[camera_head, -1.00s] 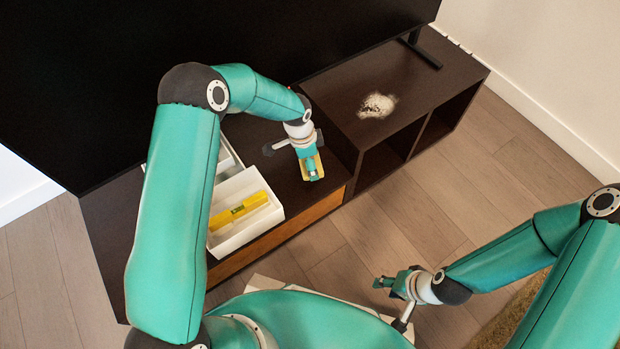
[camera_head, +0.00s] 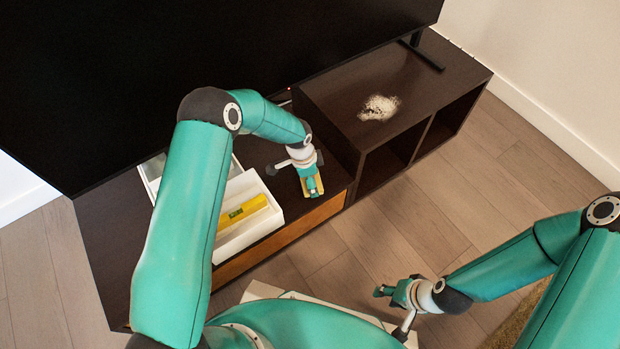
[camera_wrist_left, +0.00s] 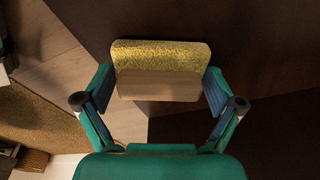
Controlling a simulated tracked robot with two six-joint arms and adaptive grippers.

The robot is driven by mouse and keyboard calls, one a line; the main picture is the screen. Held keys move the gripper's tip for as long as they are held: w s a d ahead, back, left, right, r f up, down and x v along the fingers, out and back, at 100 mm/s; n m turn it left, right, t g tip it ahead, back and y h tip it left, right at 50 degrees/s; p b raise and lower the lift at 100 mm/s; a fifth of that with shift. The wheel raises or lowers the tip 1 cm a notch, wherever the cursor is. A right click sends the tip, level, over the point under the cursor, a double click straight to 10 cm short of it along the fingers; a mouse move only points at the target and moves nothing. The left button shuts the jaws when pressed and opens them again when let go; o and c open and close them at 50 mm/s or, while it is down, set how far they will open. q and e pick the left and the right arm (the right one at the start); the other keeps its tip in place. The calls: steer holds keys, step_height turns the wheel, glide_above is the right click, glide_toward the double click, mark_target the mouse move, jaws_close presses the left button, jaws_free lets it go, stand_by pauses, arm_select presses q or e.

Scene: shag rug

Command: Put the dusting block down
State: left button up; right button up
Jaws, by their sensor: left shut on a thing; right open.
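The dusting block, a yellow sponge-like pad on a wooden back, is between the fingers of my left gripper (camera_head: 312,184). The left wrist view shows the dusting block (camera_wrist_left: 160,62) from above, with a finger against each end. In the head view only its yellow edges show beneath the gripper, low over the dark cabinet's lower top (camera_head: 279,183) near the front edge. I cannot tell whether it touches the surface. My right gripper (camera_head: 385,291) is open and empty, low over the floor at the right.
A white tray (camera_head: 277,216) holding a yellow tool (camera_head: 243,211) stands just left of my left gripper. A raised shelf section (camera_head: 340,112) with a white dusty patch (camera_head: 379,107) is at the right. A large dark screen (camera_head: 180,80) stands behind.

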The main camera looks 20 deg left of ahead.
arm_select(q)
steer(key=o, duration=0.9)
steer(key=shift+f, duration=0.1)
steer(key=shift+c, duration=0.2)
steer(key=shift+r+p, duration=0.35)
steer(key=shift+r, duration=0.2)
step_height(320, 180, up, 11)
steer(key=a+p, duration=0.1)
steer(key=p, duration=0.3)
steer(key=shift+s+a, duration=0.25)
steer(key=shift+s, duration=0.15)
steer(key=shift+s, duration=0.15)
